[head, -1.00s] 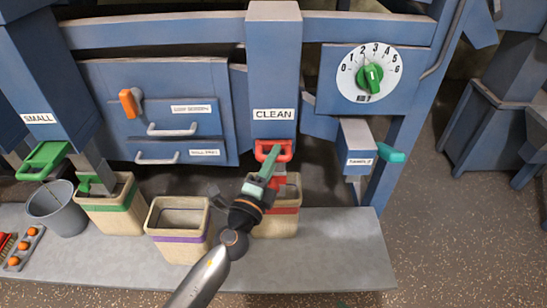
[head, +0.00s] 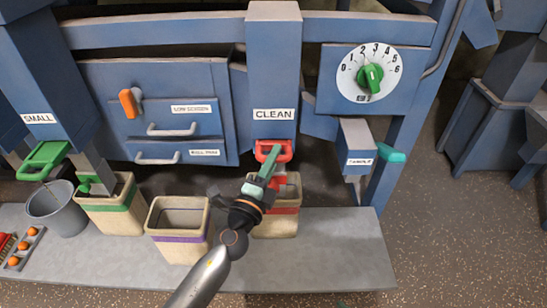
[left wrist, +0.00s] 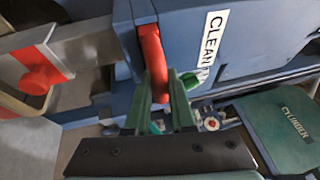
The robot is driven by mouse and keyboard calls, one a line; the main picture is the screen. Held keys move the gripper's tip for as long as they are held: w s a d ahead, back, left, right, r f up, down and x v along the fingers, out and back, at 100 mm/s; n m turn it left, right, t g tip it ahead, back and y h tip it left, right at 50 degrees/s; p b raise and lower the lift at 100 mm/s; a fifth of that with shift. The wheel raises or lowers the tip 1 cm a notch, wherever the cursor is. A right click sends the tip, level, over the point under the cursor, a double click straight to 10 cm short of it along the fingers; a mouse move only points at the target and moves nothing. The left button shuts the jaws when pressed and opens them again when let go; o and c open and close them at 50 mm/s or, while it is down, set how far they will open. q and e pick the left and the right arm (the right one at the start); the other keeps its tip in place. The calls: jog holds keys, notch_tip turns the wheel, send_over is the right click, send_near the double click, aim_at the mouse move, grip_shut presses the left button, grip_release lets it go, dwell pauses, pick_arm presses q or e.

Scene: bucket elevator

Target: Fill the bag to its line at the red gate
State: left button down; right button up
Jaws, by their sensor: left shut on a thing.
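The red gate handle (head: 273,150) is a loop at the foot of the blue chute marked CLEAN (head: 273,70). My left gripper (head: 269,165) is shut on this handle. In the left wrist view the red handle (left wrist: 151,55) passes between the two green fingers (left wrist: 163,95). The bag with the red band (head: 284,221) stands on the grey ledge under the chute, partly hidden by my gripper and wrist. My right gripper is not in view.
A purple-banded bag (head: 180,251), a green-banded bag (head: 112,220) and a grey bucket (head: 64,221) stand to the left on the ledge (head: 330,255). A green dial (head: 369,77) is at upper right. The ledge's right end is clear.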

pick_arm(q)
jog(key=shift+s, duration=1.85)
jog(key=c, duration=0.9)
grip_release()
jog(key=shift+o, duration=0.7)
jog(key=b+v, duration=0.3)
jog(key=v, duration=0.9)
jog(key=shift+s, duration=0.2)
